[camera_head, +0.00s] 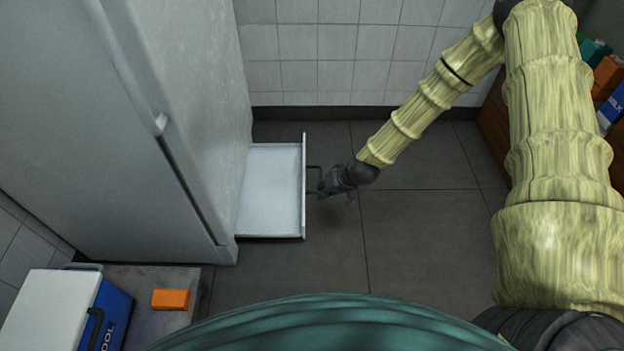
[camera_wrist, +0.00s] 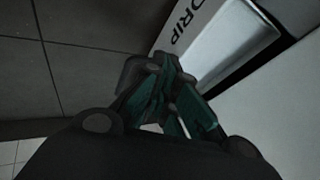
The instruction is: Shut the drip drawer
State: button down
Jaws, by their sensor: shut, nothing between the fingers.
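The white drip drawer (camera_head: 270,190) stands pulled out from the bottom of the tall fridge (camera_head: 140,120) in the head view. It looks empty inside. My gripper (camera_head: 322,186) is shut and empty, close to the outer side of the drawer front, by the handle. I cannot tell whether it touches. In the wrist view the drawer front, lettered DRIP (camera_wrist: 183,27), lies just beyond my gripper (camera_wrist: 172,85), and the fingers hide part of it.
A blue and white cool box (camera_head: 60,312) and an orange block (camera_head: 170,299) sit on a grey surface at the lower left. A wooden crate (camera_head: 494,120) with cartons stands at the upper right. The tiled floor (camera_head: 420,235) right of the drawer is clear.

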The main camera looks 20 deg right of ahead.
jog(key=w+d+r+t, duration=0.1)
jog(key=w+d+r, duration=0.15)
jog(key=w, duration=0.35)
jog(key=b+x, duration=0.5)
jog(key=x, duration=0.4)
jog(key=shift+f+b, duration=0.3)
jog(key=shift+b, duration=0.1)
jog(key=shift+w+a, duration=0.1)
jog(key=shift+a, duration=0.1)
